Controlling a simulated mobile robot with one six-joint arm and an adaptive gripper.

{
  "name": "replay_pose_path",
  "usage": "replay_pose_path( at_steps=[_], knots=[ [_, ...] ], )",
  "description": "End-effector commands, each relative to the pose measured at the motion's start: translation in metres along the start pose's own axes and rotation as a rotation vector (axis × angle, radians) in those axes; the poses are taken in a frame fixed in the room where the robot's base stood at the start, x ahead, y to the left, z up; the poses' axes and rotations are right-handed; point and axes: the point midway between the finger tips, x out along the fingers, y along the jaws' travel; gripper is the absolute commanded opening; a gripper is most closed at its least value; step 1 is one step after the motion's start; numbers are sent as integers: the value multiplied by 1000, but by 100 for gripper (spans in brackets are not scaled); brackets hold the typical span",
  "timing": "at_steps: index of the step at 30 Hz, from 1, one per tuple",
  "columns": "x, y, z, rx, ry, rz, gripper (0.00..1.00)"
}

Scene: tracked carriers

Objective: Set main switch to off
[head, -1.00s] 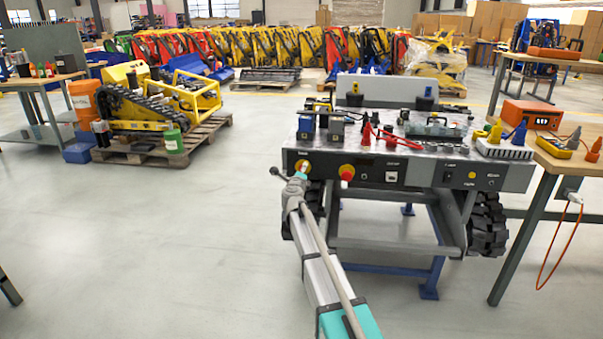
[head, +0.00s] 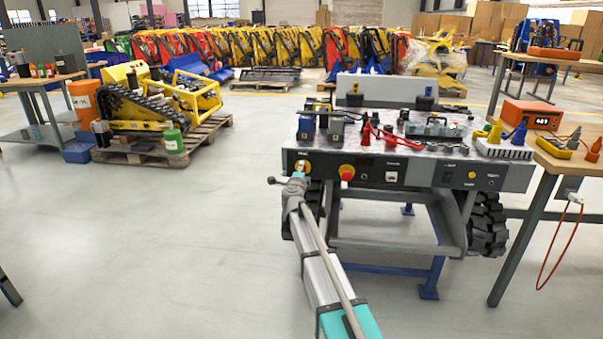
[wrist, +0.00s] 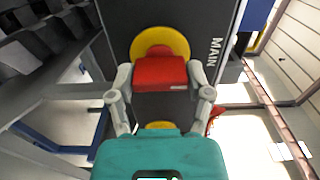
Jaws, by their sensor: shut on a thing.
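The main switch (wrist: 160,71) is a red handle on a yellow disc, next to the word MAIN on the dark panel, in the wrist view. Its yellow disc (head: 303,166) shows at the left end of the carrier's front panel in the head view. My gripper (wrist: 164,84) has one grey finger on each side of the red handle and is shut on it. The handle lies roughly crosswise in the wrist view, between the fingertips. In the head view my gripper (head: 299,174) partly hides the switch.
A red knob on yellow (head: 346,172) sits just right of the switch on the same panel. The carrier's black tracks (head: 488,225) stand below. A wooden bench (head: 570,160) is at the right. The floor to the left is clear.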

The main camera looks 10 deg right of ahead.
Motion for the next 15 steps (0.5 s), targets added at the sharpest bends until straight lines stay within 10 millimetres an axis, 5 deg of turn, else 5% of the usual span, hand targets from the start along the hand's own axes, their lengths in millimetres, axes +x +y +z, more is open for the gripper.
replay_pose_path(
  at_steps=[4,5,9,15],
  knots=[
    [0,0,1,1,-2,0,18],
    [0,0,1,1,-3,0,71],
    [0,0,1,2,-2,0,97],
    [0,0,0,2,-1,0,100]
  ],
)
